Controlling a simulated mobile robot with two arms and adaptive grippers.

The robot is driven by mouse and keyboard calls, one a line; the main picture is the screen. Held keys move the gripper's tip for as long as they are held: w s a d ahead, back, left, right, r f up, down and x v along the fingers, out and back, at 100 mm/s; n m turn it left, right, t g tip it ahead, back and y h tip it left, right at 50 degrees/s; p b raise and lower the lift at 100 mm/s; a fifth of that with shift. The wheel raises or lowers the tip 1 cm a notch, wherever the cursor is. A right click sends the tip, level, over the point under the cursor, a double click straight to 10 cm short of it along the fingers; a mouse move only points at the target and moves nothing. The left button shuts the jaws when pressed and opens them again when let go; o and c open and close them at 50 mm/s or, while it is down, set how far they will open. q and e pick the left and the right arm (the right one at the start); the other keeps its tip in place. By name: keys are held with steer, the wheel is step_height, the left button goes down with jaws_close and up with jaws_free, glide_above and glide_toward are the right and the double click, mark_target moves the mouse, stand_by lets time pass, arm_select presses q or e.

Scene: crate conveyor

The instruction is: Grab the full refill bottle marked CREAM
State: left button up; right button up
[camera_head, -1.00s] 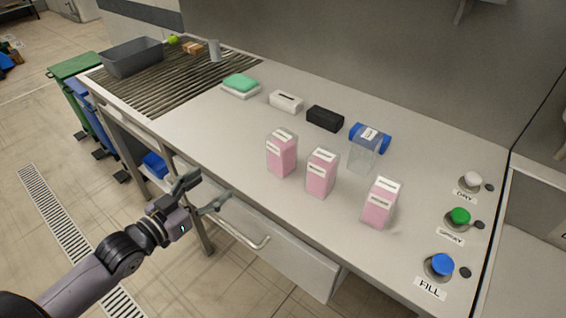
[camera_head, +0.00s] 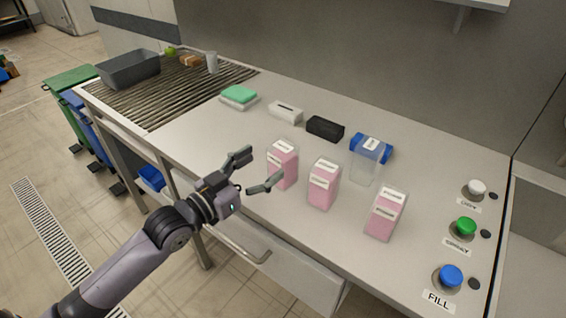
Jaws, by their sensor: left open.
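Three pink refill bottles with white labels stand upright on the counter: a left one (camera_head: 284,172), a middle one (camera_head: 322,190) and a right one (camera_head: 384,217). The label print is too small to read, so I cannot tell which is marked CREAM. All three look pink over most of their height. My left gripper (camera_head: 262,168) is open and empty, in front of the left bottle, with its fingers overlapping that bottle's edge in the picture. I cannot tell whether it touches. My right gripper is not in view.
Behind the bottles are a clear container with a blue lid (camera_head: 366,172), a black box (camera_head: 325,128), a white box (camera_head: 285,111) and a green sponge (camera_head: 239,94). Blue (camera_head: 450,276), green (camera_head: 465,226) and white (camera_head: 476,188) buttons are at right. A grey crate (camera_head: 128,70) stands far left.

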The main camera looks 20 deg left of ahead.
mark_target(274, 157)
arm_select(q)
steer(key=p+x, duration=0.1)
steer(key=x, duration=0.6)
steer(key=shift+w+d+f, duration=0.1)
steer(key=shift+w+d, duration=0.1)
steer(key=shift+w, duration=0.05)
steer(key=shift+a, duration=0.1)
steer(key=shift+c, duration=0.7)
steer(key=c, duration=1.3)
